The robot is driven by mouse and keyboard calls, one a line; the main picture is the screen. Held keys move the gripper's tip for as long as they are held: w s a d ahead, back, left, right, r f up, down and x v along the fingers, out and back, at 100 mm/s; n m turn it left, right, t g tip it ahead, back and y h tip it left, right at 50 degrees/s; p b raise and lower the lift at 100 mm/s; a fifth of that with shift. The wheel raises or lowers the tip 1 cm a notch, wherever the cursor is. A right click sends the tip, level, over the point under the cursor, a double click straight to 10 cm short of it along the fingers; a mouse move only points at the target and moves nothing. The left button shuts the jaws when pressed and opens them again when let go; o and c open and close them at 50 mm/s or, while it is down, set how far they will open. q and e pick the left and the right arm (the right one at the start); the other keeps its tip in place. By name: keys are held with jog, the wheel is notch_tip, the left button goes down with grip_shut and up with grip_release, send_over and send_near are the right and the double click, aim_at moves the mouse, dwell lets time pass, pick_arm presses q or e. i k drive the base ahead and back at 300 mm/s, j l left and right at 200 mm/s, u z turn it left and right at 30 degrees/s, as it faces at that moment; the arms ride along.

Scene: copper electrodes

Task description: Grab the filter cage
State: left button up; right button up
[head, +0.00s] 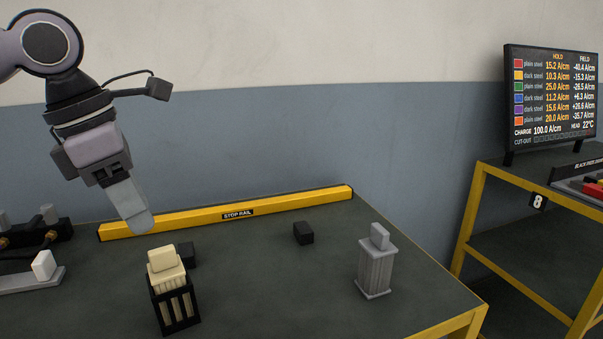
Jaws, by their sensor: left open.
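A black slotted cage (176,312) stands upright on the dark table, near the front and left of the middle. A cream ribbed block with a knob on top (166,262) sits in it and rises above its rim. This looks like the filter cage. My left gripper (136,222) hangs above and a little left of it, pointing down, apart from it. Its fingers are seen edge-on and overlap; it is open, with nothing visible in it. My right gripper is out of view.
A grey ribbed block with a knob (376,270) stands at the right. Small black blocks (303,233) lie behind. A yellow stop rail (280,205) runs along the back. A grey fixture (30,280) is at left. A display (550,95) stands on a separate rack.

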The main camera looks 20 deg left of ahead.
aim_at(187, 322)
jog(key=k+l, duration=0.35)
jog(key=l, duration=0.15)
jog(key=k+l, duration=0.4)
jog(key=l, duration=0.1)
